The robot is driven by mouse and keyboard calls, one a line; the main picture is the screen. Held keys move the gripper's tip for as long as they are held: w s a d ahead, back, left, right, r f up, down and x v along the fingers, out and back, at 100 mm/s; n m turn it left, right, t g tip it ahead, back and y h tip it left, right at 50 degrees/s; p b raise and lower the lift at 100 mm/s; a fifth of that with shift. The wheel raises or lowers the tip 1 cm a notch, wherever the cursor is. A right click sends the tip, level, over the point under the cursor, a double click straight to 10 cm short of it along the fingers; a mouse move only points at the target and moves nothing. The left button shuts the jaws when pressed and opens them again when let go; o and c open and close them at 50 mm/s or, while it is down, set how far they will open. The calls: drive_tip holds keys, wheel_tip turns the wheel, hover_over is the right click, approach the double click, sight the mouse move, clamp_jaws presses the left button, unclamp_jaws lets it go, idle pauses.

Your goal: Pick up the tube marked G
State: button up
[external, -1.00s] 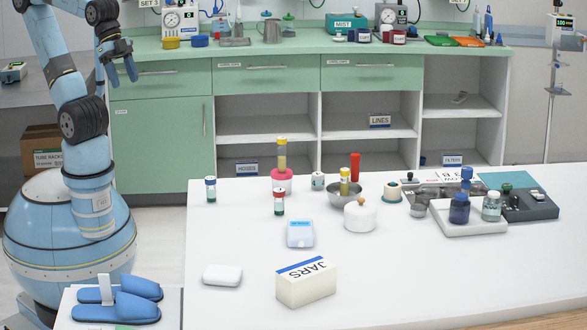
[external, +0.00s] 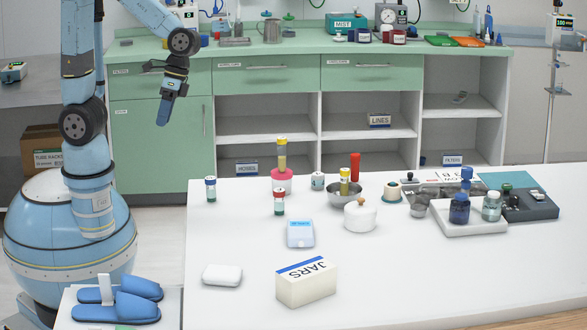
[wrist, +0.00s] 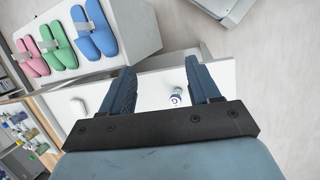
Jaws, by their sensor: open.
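Several small capped tubes stand on the white table, and no letter G is readable on any. A blue-capped tube (external: 211,189) stands near the left edge. A red-capped tube (external: 279,202) stands to its right. A yellow-capped tube (external: 282,156) is upright in a pink-red base, and another yellow-capped tube (external: 345,181) is in a metal bowl. My gripper (external: 164,122) is open and empty, above and left of the blue-capped tube. In the wrist view, one small tube (wrist: 177,96) shows between the open fingers, close to the right one; its mark is unreadable.
The white table (external: 230,255) holds a JARS box (external: 307,284), a white soap-like block (external: 222,275), a pale blue device (external: 300,233), a white lidded pot (external: 360,215) and a tray with bottles (external: 470,222) at right. Blue slippers (external: 118,303) lie on a stand beside my base.

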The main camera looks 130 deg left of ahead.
drive_tip(key=w+a+f+n+h, duration=0.6)
drive_tip(key=a+f+h, duration=0.15)
drive_tip(key=f, duration=0.25)
drive_tip(key=n+t+h, duration=0.6)
drive_tip(key=n, duration=0.2)
approach(211, 183)
drive_tip(key=x, duration=0.8)
drive_tip(key=shift+s+d+f, duration=0.3)
drive_tip(key=shift+d+f, duration=0.1)
drive_tip(key=c, duration=1)
